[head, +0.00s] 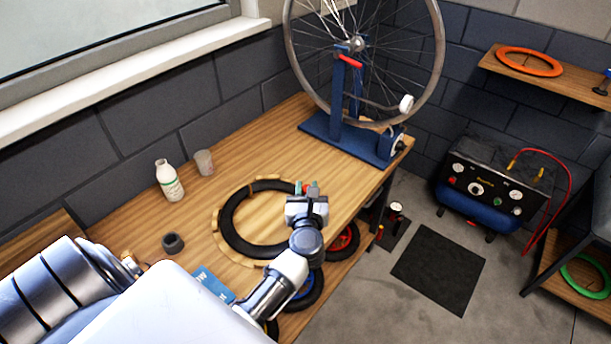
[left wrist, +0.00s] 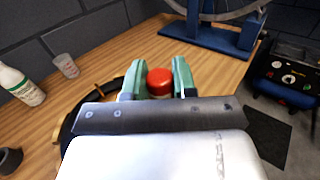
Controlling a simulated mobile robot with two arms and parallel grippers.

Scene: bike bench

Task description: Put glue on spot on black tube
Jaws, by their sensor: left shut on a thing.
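The black tube (head: 232,231) lies as a ring on a round wooden holder (head: 218,224) on the bench. Part of it shows in the left wrist view (left wrist: 66,132), mostly hidden by my gripper. My left gripper (head: 307,188) is over the right side of the ring. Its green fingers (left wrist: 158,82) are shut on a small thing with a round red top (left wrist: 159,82). The body of that thing is hidden, so I cannot tell whether it is the glue. The spot on the tube cannot be made out. My right gripper is not in view.
A white bottle (head: 169,182), a cup (head: 204,162) and a dark round piece (head: 173,243) stand on the bench (head: 245,150). A blue wheel stand (head: 340,138) holds a wheel at the back. A compressor (head: 490,190) is on the floor at right.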

